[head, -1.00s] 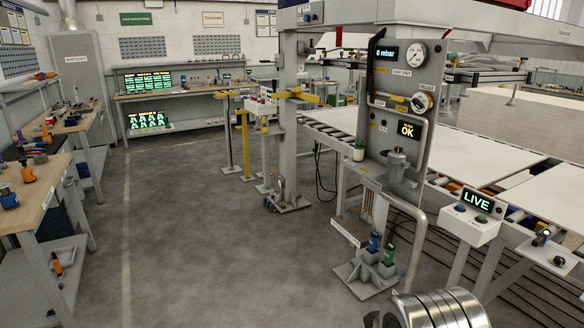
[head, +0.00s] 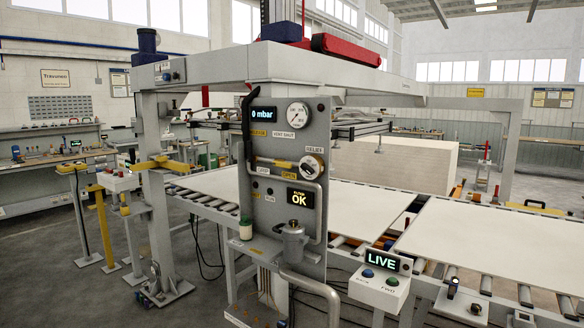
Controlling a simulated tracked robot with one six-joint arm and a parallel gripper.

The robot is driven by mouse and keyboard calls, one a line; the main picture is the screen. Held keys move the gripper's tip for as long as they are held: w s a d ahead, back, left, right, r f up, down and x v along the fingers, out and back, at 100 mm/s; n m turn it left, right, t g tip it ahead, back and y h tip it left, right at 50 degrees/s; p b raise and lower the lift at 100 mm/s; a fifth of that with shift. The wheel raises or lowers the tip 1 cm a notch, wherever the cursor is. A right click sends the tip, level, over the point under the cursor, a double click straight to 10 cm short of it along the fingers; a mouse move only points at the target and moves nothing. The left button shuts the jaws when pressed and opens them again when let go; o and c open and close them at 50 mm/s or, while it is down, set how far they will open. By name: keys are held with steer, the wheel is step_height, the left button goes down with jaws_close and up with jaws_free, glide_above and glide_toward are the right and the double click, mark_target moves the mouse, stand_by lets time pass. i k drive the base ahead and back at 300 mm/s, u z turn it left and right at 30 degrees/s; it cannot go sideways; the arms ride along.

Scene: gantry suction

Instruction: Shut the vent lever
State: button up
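The grey control panel (head: 262,205) stands upright on a post near the picture's middle. A label that seems to read "VENT SHUT" (head: 283,135) is on its upper part, below the round gauge (head: 298,115). A yellow handle (head: 284,164) lies roughly level along a grey pipe, with small yellow and white labels below it. A long black handle or hose (head: 246,125) runs down the panel's left edge. I cannot tell for certain which of these is the vent lever. My gripper is not in view.
The panel display (head: 263,115) reads 0 mbar, and another reads OK (head: 300,198). A LIVE button box (head: 380,280) stands to the right in front of the roller conveyor with pale sheets (head: 480,245). A gantry post (head: 157,210) stands left. Open floor lies at far left.

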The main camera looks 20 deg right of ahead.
mark_target(276, 163)
steer(key=z, duration=0.1)
steer(key=i, duration=0.5)
steer(key=z, duration=0.15)
steer(key=k, duration=0.7)
steer(key=u, duration=0.5)
steer(key=i, duration=1.1)
steer(key=u, duration=0.7)
steer(key=i, duration=1.15)
